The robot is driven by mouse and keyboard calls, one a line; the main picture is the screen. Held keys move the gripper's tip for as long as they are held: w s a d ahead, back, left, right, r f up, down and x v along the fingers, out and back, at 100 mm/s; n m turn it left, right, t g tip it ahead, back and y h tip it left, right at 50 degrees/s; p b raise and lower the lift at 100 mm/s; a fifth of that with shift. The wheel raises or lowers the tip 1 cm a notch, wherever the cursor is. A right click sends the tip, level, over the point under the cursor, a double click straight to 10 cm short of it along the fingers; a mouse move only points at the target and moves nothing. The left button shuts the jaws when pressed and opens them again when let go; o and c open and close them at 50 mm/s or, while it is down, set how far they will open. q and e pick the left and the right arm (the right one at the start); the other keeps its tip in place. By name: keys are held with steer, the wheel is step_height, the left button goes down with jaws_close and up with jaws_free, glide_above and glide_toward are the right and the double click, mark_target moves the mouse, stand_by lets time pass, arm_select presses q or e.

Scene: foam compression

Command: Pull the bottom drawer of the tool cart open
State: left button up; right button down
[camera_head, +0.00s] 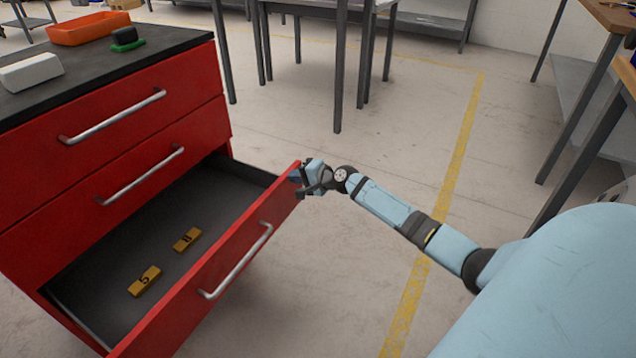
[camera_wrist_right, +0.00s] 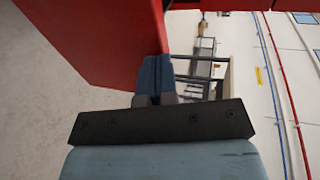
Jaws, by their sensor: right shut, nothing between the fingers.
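The red tool cart (camera_head: 110,130) stands at the left of the head view. Its bottom drawer (camera_head: 215,270) is pulled well out, with its dark inside showing. The drawer's silver handle (camera_head: 236,262) is on the front face, free of any gripper. My right gripper (camera_head: 302,178) is shut and empty at the right end of the drawer front, by its top corner. In the right wrist view the closed fingers (camera_wrist_right: 154,80) are against or very near the red drawer panel (camera_wrist_right: 100,40); I cannot tell if they touch. My left gripper is not in view.
Two yellow numbered blocks, marked 5 (camera_head: 144,281) and 8 (camera_head: 187,240), lie in the drawer. The two upper drawers are shut. An orange tray (camera_head: 90,28) and a white block (camera_head: 30,72) sit on top. Tables stand behind and right; the floor between is clear.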

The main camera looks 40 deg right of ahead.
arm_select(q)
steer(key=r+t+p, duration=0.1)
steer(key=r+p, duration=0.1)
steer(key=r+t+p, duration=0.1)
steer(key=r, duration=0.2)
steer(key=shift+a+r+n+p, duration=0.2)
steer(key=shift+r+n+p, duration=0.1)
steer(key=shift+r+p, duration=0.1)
arm_select(e)
steer(key=v, duration=1.3)
steer(key=shift+s, duration=0.4)
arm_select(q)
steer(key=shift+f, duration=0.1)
arm_select(e)
steer(key=shift+w+d+r, duration=0.1)
steer(key=shift+d+r, duration=0.05)
steer(key=shift+r, duration=0.05)
